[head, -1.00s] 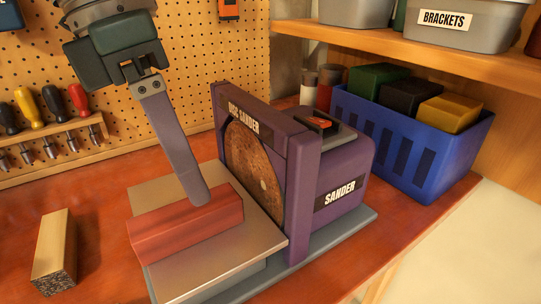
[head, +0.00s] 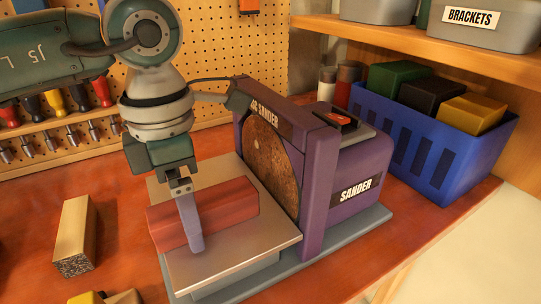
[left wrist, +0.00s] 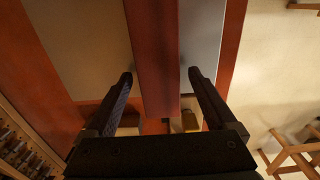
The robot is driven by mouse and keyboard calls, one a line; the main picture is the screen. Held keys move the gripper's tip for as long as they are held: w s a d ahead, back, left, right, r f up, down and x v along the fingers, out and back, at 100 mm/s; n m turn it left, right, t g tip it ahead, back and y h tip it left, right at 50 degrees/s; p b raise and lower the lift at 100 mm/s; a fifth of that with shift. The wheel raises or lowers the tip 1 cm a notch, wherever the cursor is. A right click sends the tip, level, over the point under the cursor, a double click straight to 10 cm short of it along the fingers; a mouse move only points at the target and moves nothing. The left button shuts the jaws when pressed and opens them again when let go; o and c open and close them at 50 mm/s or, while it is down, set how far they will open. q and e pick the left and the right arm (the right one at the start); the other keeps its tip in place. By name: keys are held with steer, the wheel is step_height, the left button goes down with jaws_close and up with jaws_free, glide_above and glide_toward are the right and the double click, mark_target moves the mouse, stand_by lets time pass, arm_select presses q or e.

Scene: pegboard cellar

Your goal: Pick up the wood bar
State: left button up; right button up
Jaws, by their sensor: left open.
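A reddish-brown wood bar (head: 218,208) lies flat on the metal table (head: 240,248) of the purple disc sander (head: 345,180). My left gripper (head: 193,222) is over the bar from above, with one finger down its near side; the other finger is hidden. In the left wrist view the wood bar (left wrist: 153,50) runs between the two open fingers of my left gripper (left wrist: 159,76), with a gap on each side. A paler wood block (head: 76,232) with a dark, speckled end lies on the bench to the left. My right gripper is not in view.
The sander's abrasive disc (head: 270,165) stands upright just right of the bar. A blue crate (head: 430,150) with colored blocks stands at the right. Screwdrivers hang in a rack (head: 70,130) on the pegboard. Small objects (head: 105,297) lie at the near bench edge.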

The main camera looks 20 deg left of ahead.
arm_select(q)
jaws_close()
stand_by(0.8)
